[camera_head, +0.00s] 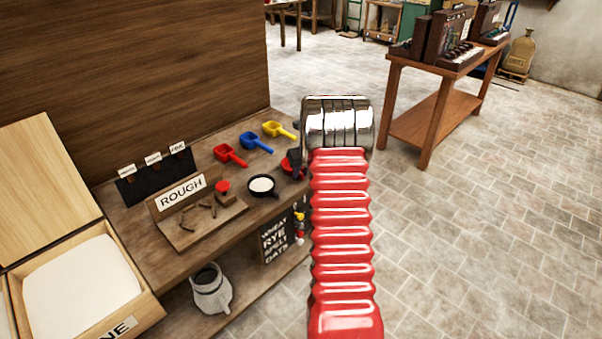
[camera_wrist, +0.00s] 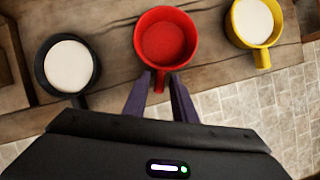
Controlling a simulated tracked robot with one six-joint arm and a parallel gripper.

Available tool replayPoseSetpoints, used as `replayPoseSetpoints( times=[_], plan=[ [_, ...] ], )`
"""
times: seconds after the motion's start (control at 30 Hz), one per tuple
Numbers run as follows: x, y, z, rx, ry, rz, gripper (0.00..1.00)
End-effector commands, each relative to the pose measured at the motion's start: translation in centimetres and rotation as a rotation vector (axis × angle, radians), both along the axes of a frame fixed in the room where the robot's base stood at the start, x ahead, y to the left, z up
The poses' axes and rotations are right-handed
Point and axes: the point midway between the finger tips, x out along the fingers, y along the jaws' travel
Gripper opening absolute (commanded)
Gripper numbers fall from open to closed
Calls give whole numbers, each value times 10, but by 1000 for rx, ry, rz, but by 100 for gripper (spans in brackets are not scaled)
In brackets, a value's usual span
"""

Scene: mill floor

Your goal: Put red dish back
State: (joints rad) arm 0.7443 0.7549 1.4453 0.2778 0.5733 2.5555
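The red dish (camera_wrist: 166,38) stands on the wooden bench in the wrist view, upright, with no white fill showing. Its short handle points toward my gripper (camera_wrist: 161,76). The two dark fingers are apart, one on each side of the handle, with small gaps visible. In the head view only part of the red dish (camera_head: 289,165) shows; my red arm and dark gripper hide the rest. A black dish (camera_wrist: 94,88) with white fill stands to its left in the wrist view. A yellow dish (camera_wrist: 234,36) with white fill stands to its right.
Red (camera_head: 229,155), blue (camera_head: 256,143) and yellow (camera_head: 280,130) scoops lie along the bench's back by the wooden wall. A ROUGH stand (camera_head: 183,226) and a flour box (camera_head: 148,310) are left. A jug (camera_head: 210,290) sits below. Open floor lies right.

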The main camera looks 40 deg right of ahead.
Motion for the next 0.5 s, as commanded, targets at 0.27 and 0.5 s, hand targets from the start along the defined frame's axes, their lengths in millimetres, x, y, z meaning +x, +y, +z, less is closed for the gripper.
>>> replayPoseSetpoints(
  times=[0.27, 0.5],
  plan=[
    [0, 0, 0, 0, 0, 0, 34],
    [-2, 0, 5, 0, -1, 0, 34]
  ],
)
